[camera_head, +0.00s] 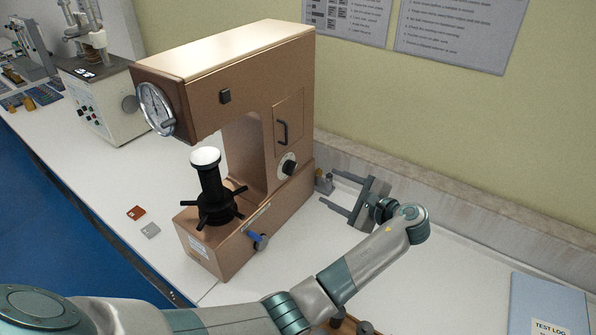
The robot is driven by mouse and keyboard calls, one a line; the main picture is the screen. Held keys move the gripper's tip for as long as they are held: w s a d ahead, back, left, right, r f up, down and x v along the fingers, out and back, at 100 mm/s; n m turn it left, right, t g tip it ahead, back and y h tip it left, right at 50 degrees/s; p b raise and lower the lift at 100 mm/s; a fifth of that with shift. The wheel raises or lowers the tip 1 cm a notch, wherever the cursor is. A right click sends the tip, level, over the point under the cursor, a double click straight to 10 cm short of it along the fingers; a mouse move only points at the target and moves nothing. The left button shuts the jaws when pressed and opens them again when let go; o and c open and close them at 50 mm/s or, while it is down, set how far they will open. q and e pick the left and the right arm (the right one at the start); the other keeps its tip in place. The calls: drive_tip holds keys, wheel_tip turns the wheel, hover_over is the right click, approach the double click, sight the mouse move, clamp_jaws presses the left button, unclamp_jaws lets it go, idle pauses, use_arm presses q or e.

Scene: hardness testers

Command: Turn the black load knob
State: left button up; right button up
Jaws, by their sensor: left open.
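The black load knob (289,167) is a round dial with a pale ring, low on the right side face of the copper-brown hardness tester (255,60). My left gripper (329,190) reaches across from the lower left and is to the right of the knob. Its two fingers are spread apart and point left towards the tester's side. Nothing shows between the fingers, and the gripper appears apart from the knob. My right gripper is out of view.
The tester has a dial gauge (157,108), a black spoked handwheel (217,207) and a blue-handled lever (259,240). Small blocks (136,212) lie on the white bench. A wall stands behind. A test log (549,305) lies at the lower right. Another machine stands at the back left.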

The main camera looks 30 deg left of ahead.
sight(294, 170)
use_arm(q)
drive_tip(key=p+x, duration=0.5)
drive_tip(key=x, duration=1)
drive_tip(key=shift+w+a, duration=0.1)
drive_tip(key=shift+a, duration=0.2)
drive_tip(key=shift+w+a+f, duration=0.2)
drive_tip(key=shift+w+a, duration=0.05)
drive_tip(key=shift+a, duration=0.2)
drive_tip(key=c, duration=1.1)
drive_tip(key=shift+o, duration=0.2)
